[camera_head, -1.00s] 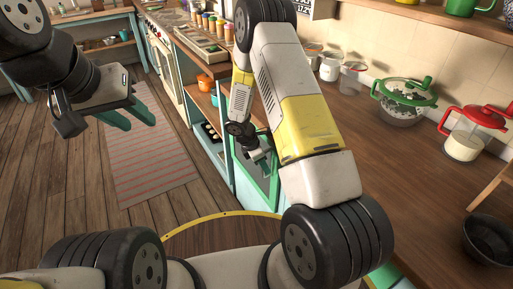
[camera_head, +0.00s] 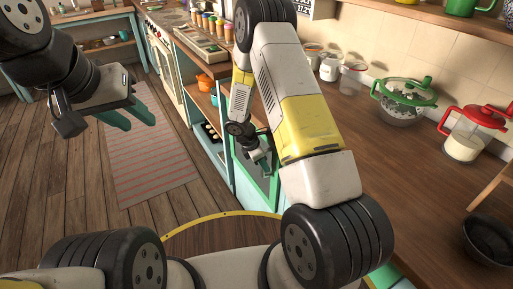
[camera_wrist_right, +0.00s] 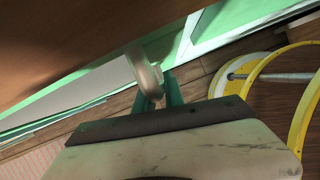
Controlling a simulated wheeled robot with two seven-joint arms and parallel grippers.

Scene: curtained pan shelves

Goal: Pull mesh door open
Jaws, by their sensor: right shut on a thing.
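The mesh door (camera_head: 268,197) has a green frame and a grey panel, low on the cabinet front under the counter, partly hidden by my right arm. My right gripper (camera_head: 262,160) is at its upper part. In the right wrist view, my right gripper (camera_wrist_right: 160,92) has its teal fingers shut on a pale rounded handle (camera_wrist_right: 146,74). The door's green frame and grey panel lie behind it. How far the door stands open I cannot tell. My left gripper (camera_head: 131,115) is open and empty over the floor at the left, away from the door.
Open shelves (camera_head: 207,105) adjoin the door. A striped rug (camera_head: 150,165) lies on clear floor at left.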

